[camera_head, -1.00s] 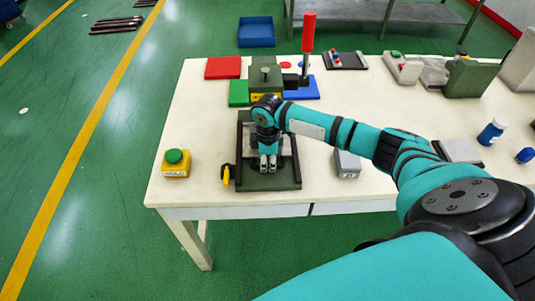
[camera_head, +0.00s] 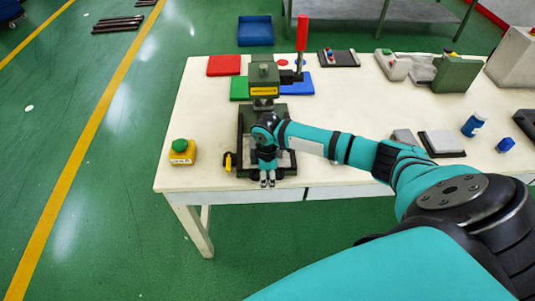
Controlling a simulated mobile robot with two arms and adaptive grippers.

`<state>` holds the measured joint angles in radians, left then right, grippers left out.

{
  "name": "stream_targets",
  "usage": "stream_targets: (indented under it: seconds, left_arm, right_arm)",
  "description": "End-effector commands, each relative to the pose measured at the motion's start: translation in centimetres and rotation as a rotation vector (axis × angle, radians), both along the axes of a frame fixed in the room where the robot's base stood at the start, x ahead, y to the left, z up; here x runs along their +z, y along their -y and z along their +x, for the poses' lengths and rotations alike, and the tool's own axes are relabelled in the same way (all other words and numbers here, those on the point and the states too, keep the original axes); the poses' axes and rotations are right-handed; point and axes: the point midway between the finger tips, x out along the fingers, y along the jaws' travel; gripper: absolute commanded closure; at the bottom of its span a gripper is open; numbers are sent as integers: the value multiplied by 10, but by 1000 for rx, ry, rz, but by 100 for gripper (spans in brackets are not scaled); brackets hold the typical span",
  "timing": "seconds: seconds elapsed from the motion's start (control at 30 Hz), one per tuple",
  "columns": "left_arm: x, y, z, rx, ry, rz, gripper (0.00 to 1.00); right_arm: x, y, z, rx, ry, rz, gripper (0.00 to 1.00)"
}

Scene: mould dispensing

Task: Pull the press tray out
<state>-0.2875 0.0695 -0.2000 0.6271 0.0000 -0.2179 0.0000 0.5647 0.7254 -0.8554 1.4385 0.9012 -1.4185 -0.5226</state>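The green press (camera_head: 264,78) stands toward the back of the white table, with its red lever (camera_head: 302,35) upright. In front of it is a dark frame (camera_head: 247,120). A light grey plate, likely the press tray (camera_head: 285,160), shows in the front part of this frame, partly hidden by my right arm. My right gripper (camera_head: 267,183) points down at the frame's front edge. Its two fingertips are close together with a thin gap. I cannot tell if they grip the tray or its handle. My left gripper is not in view.
A green button on a yellow box (camera_head: 182,152) stands left of the frame. A yellow handle (camera_head: 228,161) is at the frame's left side. Red (camera_head: 224,65) and green (camera_head: 240,87) trays lie near the press. Blue-capped bottle (camera_head: 473,124) is at right.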

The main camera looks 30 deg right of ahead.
Motion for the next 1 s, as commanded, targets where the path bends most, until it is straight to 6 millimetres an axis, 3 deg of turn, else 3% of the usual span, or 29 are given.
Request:
stream_targets:
  seconds: [0.17, 0.33, 0.8, 1.0]
  left_arm:
    - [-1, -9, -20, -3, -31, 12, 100]
    - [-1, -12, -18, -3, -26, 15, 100]
    - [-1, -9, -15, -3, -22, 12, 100]
    - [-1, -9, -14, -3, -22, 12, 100]
  right_arm:
    - [1, 1, 1, 0, 3, -2, 66]
    - [10, 1, 2, 1, 7, -2, 66]
    - [101, 1, 1, 2, 6, -1, 66]
    - [119, 0, 1, 0, 4, -1, 66]
